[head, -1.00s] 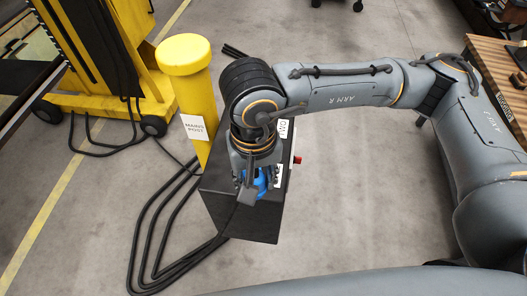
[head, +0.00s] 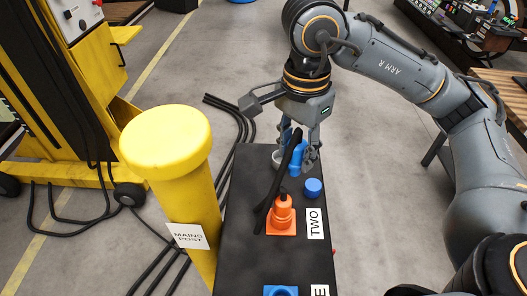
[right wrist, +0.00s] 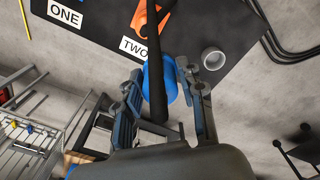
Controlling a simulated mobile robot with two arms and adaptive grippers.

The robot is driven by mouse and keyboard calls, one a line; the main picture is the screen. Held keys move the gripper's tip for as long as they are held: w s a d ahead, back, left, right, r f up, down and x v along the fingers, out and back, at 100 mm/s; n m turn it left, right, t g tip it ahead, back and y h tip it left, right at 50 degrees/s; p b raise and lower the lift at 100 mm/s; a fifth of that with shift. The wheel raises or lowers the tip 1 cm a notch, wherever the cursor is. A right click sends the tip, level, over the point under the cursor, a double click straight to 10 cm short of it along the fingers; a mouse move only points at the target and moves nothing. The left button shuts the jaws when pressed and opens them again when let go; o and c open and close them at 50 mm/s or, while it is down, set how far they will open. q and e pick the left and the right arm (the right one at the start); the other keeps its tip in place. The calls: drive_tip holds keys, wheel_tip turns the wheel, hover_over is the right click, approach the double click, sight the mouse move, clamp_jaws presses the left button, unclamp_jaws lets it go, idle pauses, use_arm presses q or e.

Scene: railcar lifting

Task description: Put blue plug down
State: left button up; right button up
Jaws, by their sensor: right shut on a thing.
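My right gripper (head: 297,158) points down over the far end of the black box and is shut on the blue plug (head: 297,144). A thick black cable runs from the plug toward the near side. In the right wrist view the blue plug (right wrist: 155,80) shows between the fingers (right wrist: 158,78), partly hidden by the cable. Whether the plug touches the box top cannot be told. The black box (head: 245,195) also carries an orange plug (head: 282,212) upright in an orange socket, beside the label TWO (head: 315,223). My left gripper is not in view.
A round blue piece (head: 313,187) sits on the box near the plug. A blue socket (head: 281,291) is at the near end. A grey ring (right wrist: 213,59) lies on the far end. The yellow mains post (head: 180,190) stands left, with black cables on the floor.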

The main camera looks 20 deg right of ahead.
sight(293, 138)
drive_tip(key=w, duration=0.1)
drive_tip(key=w+d+f+p, duration=0.1)
drive_tip(key=w, duration=0.2)
drive_tip(key=shift+w+d+f, duration=0.1)
drive_tip(key=shift+d+f, duration=0.15)
drive_tip(key=shift+d, duration=0.1)
drive_tip(key=w+d+f+p, duration=0.1)
drive_tip(key=w+f+p, duration=0.1)
drive_tip(key=w+f, duration=0.1)
drive_tip(key=w+f+p, duration=0.1)
drive_tip(key=w+f, duration=0.1)
drive_tip(key=f, duration=0.2)
drive_tip(key=w+d+f+p, duration=0.1)
drive_tip(key=w+f+p, duration=0.1)
drive_tip(key=w+f, duration=0.1)
drive_tip(key=shift+w+d+f+p, duration=0.15)
drive_tip(key=shift+w+d+p, duration=0.15)
drive_tip(key=shift+w, duration=0.05)
drive_tip(key=shift+f, duration=0.6)
drive_tip(key=o, duration=1.2)
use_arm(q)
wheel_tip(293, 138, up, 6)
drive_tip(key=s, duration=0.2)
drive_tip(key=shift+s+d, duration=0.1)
use_arm(e)
drive_tip(key=shift+r, duration=0.1)
